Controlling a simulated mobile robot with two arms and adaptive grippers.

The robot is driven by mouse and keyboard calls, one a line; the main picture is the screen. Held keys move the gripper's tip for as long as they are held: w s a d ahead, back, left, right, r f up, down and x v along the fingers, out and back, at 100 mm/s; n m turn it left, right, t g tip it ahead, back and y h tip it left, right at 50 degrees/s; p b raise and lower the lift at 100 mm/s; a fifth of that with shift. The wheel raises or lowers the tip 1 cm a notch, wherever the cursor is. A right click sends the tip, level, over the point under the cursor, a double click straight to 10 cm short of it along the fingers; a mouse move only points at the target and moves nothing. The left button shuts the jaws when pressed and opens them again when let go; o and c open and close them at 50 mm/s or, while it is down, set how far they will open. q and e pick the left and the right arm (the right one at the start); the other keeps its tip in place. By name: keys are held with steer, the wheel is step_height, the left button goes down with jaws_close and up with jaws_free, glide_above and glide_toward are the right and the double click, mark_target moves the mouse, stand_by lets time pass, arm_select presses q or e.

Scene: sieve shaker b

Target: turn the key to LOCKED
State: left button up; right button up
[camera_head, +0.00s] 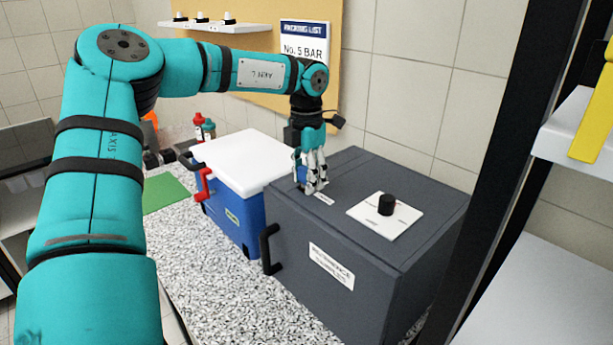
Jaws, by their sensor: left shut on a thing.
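My left gripper (314,190) reaches down from above onto the back left of the dark grey box's (290,215) top. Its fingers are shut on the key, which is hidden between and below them. A small white label (324,199) lies on the lid just in front of the fingertips; its writing is too small to read. The key's angle cannot be seen. My right gripper is not in view.
A black knob (386,204) on a white plate (405,219) stands on the box top, right of the gripper. A blue cooler with a white lid (240,158) is left of the box. A dark rack post (497,190) and white shelves (540,290) stand at right.

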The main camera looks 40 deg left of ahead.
mark_target(306, 169)
arm_select(q)
steer(key=m, duration=0.2)
steer(key=shift+m, duration=0.4)
steer(key=o, duration=1.2)
step_height(306, 169, up, 12)
